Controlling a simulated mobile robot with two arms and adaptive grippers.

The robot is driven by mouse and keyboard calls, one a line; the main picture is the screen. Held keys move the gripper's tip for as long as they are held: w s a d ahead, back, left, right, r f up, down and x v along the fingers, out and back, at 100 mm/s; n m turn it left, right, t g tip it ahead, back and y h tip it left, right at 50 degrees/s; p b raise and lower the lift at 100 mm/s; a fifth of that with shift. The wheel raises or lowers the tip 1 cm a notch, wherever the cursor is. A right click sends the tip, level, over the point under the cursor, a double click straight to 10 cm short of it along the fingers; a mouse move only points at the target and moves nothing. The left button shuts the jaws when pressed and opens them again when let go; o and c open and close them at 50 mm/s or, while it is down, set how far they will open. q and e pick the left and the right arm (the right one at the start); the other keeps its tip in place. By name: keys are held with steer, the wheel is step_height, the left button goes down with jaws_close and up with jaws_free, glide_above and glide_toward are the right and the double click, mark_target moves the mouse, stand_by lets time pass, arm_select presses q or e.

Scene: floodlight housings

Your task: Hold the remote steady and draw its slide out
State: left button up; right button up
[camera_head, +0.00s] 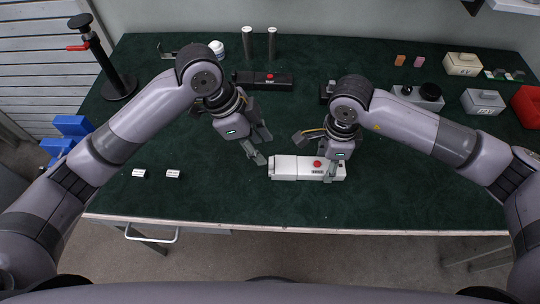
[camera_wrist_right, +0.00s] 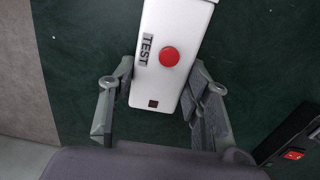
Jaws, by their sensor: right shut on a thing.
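The white remote (camera_head: 285,168) lies across the dark green table near the front middle. It has a red round button, a dark label and a seam across its body. In the right wrist view the remote (camera_wrist_right: 158,80) shows a TEST label and a small dark square near its end. My right gripper (camera_wrist_right: 160,108) is shut on the remote, one finger on each side of its right part. My left gripper (camera_head: 260,143) is open and empty, just above and left of the remote's left end. I cannot tell which part is the slide.
Two small labelled blocks (camera_head: 156,173) lie front left. Boxes (camera_head: 483,101) fill the right side.

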mark_target(270, 160)
arm_select(q)
steer(key=x, duration=0.6)
steer(key=shift+c, duration=0.2)
jaws_close()
stand_by(0.6)
